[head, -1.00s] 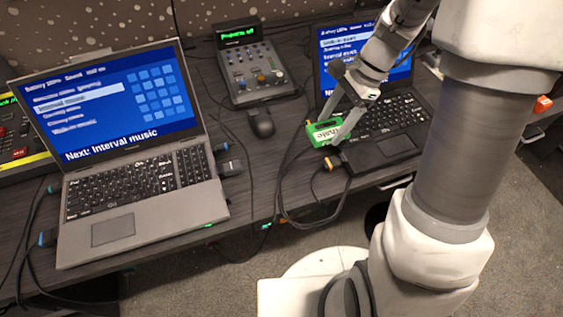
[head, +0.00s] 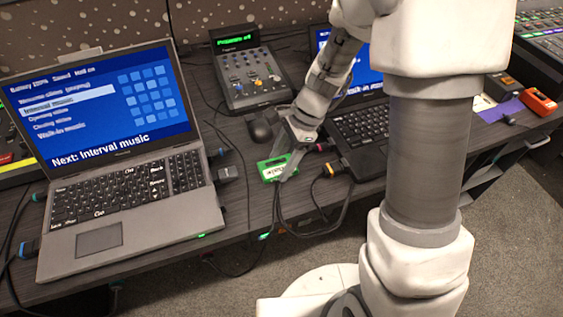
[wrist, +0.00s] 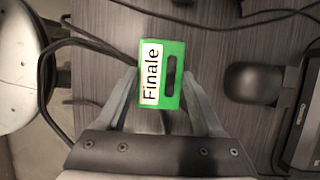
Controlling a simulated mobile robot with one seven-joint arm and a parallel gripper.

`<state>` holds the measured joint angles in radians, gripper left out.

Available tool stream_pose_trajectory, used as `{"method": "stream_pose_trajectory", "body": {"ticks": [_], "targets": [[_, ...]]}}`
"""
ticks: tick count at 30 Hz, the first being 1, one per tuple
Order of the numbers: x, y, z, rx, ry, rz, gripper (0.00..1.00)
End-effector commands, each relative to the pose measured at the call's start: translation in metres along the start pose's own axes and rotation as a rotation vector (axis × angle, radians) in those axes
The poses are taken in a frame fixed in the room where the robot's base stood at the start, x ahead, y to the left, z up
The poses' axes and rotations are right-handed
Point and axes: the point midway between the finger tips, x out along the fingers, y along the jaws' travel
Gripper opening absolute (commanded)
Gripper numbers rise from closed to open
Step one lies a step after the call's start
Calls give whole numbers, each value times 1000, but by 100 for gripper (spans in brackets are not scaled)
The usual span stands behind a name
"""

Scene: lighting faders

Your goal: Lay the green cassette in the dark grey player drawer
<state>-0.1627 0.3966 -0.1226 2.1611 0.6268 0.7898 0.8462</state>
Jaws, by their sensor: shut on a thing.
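The green cassette (head: 270,172) is held over the desk between the two laptops. It has a white label reading "Finale" and also shows in the wrist view (wrist: 177,55). My gripper (head: 284,165) is shut on it. In the wrist view its two fingers (wrist: 160,82) press on the cassette's left and right sides. I cannot pick out the dark grey player drawer in any view.
A grey laptop (head: 130,195) stands at left and a dark laptop (head: 365,135) at right, partly behind my arm. A mixer (head: 250,75) and a mouse (head: 259,130) lie behind the cassette. Cables (head: 280,215) hang over the front edge. An orange device (head: 537,102) sits far right.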

Motion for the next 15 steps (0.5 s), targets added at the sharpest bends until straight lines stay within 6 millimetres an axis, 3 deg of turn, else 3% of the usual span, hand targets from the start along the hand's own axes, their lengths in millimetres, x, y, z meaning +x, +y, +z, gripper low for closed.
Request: {"method": "stream_pose_trajectory", "body": {"ticks": [10, 11, 15], "targets": [[3, 0, -2, 0, 0, -1, 4], [2, 0, -1, -1, 0, -1, 74], [2, 0, -1, -1, 0, -1, 99]]}}
